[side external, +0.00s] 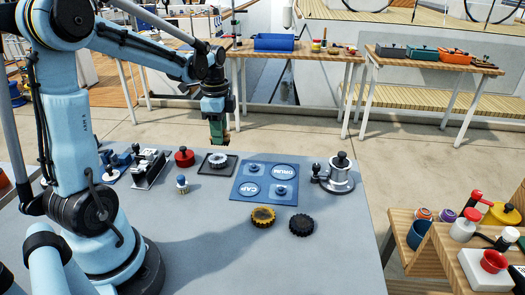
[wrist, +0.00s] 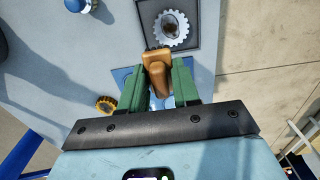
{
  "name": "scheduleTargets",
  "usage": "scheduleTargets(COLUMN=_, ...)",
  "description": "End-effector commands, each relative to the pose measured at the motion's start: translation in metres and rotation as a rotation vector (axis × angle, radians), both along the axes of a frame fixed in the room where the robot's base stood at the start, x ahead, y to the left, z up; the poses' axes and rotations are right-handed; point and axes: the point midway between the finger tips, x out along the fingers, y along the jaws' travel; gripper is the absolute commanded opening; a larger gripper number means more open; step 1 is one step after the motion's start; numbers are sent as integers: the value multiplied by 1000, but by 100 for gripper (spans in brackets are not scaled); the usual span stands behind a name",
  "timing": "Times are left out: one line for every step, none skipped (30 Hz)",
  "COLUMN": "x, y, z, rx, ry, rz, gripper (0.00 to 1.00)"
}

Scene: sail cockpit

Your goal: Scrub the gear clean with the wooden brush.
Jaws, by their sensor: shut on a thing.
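A pale toothed gear (side external: 218,160) lies on a dark square tray (side external: 204,169). The wrist view shows this gear (wrist: 159,28) with a dark brown patch at its middle. My gripper (side external: 219,141) is just above the tray's far right side. In the wrist view my gripper's green fingers (wrist: 159,72) are shut on the wooden brush (wrist: 156,76). The brush's dark end points toward the gear and appears close to the tray's edge. I cannot tell whether the bristles touch anything.
A metal winch (side external: 340,178) stands at right. A red knob (side external: 184,157) is left of the tray.

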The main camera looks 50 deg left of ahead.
Motion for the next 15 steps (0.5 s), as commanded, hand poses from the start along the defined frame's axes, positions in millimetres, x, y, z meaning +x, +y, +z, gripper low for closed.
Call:
scheduleTargets(x=0, y=0, z=-5, rx=0, ry=0, rz=0, gripper=7)
scheduleTargets(x=0, y=0, z=-7, rx=0, ry=0, rz=0, gripper=7)
scheduleTargets(x=0, y=0, z=-11, rx=0, ry=0, rz=0, gripper=7)
scheduleTargets(x=0, y=0, z=-14, rx=0, ry=0, rz=0, gripper=7)
scheduleTargets(x=0, y=0, z=-16, rx=0, ry=0, rz=0, gripper=7)
scheduleTargets(x=0, y=0, z=-20, rx=0, ry=0, rz=0, gripper=7)
scheduleTargets(x=0, y=0, z=-23, rx=0, ry=0, rz=0, gripper=7)
scheduleTargets(x=0, y=0, z=-25, rx=0, ry=0, rz=0, gripper=7)
scheduleTargets(x=0, y=-1, z=-29, rx=0, ry=0, rz=0, gripper=7)
scheduleTargets(x=0, y=-1, z=-32, rx=0, ry=0, rz=0, gripper=7)
scheduleTargets(x=0, y=-1, z=-35, rx=0, ry=0, rz=0, gripper=7)
scheduleTargets(x=0, y=-1, z=-38, rx=0, ry=0, rz=0, gripper=7)
scheduleTargets(x=0, y=-1, z=-41, rx=0, ry=0, rz=0, gripper=7)
scheduleTargets(x=0, y=-1, z=-44, rx=0, ry=0, rz=0, gripper=7)
scheduleTargets(x=0, y=-1, z=-47, rx=0, ry=0, rz=0, gripper=7)
